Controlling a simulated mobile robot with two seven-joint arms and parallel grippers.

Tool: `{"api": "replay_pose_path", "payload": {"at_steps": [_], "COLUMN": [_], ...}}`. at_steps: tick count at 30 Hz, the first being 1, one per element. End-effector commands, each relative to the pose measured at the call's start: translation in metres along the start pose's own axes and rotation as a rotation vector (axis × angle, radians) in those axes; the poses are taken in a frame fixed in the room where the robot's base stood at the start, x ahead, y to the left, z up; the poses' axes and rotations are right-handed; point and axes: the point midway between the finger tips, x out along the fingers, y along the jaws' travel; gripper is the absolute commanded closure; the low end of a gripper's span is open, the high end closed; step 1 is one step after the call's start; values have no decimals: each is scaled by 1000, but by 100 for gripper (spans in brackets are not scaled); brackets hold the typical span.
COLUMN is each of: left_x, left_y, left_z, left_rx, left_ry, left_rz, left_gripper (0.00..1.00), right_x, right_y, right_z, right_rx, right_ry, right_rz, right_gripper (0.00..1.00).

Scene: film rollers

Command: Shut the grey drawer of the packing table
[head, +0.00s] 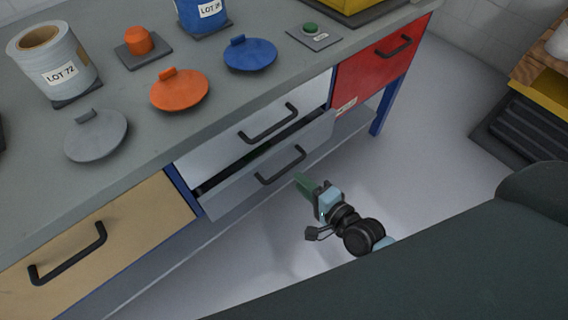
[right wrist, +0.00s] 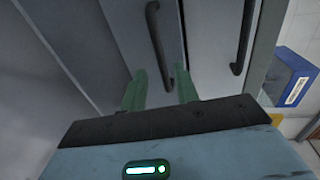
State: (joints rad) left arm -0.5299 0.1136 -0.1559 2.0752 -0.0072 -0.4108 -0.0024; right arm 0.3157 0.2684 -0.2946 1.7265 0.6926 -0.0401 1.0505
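The grey drawer (head: 222,203) of the packing table (head: 237,95) is the lower one in the middle bay. It stands partly pulled out, with a dark gap along its top edge. Its black bar handle (head: 281,166) also shows in the right wrist view (right wrist: 156,42). My right gripper (head: 302,181) is just in front of the drawer face, low and right of the handle. In the right wrist view its green fingers (right wrist: 160,90) are apart, with one handle end between or just beyond them; I cannot tell if they touch. My left gripper is out of view.
Above the grey drawer is a pale drawer (head: 250,125) with its own handle. A wooden drawer (head: 110,230) is left, a red drawer (head: 375,65) right. Lids, rollers and a green button (head: 310,28) are on the tabletop. Floor (head: 440,130) right of the gripper is clear.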

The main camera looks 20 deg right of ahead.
Motion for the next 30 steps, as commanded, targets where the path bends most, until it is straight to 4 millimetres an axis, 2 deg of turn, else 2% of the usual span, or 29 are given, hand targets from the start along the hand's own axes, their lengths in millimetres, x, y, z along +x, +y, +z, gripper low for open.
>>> {"api": "replay_pose_path", "payload": {"at_steps": [9,15,26,30], "left_x": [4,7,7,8], "left_y": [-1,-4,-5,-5], "left_z": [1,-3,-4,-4], "left_rx": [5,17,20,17], "left_ry": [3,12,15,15], "left_rz": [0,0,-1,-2], "left_gripper": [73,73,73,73], "right_x": [47,67,73,73], "right_y": [-1,-1,-1,-1], "right_z": [0,0,0,0], "right_rx": [0,0,0,0], "right_ry": [0,0,0,0], "right_rz": [-4,-3,-2,-2], "right_gripper": [69,69,69,85]}}
